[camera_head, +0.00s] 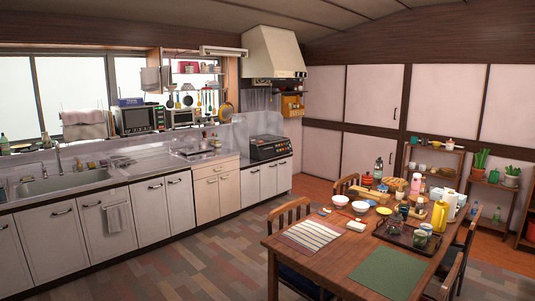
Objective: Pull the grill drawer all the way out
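A black and grey cooker (270,148) stands on the far right end of the counter, under the range hood. Its front faces the room and is small in the picture. I cannot make out the grill drawer on it clearly, nor how far it is out. My gripper and arm are not in this view.
The counter (144,171) with the sink runs along the left wall, with white cabinets below. A dining table (330,262) with dishes and chairs stands at the front right. A strip of patterned floor (170,262) between counter and table is clear. A range hood (272,52) hangs above.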

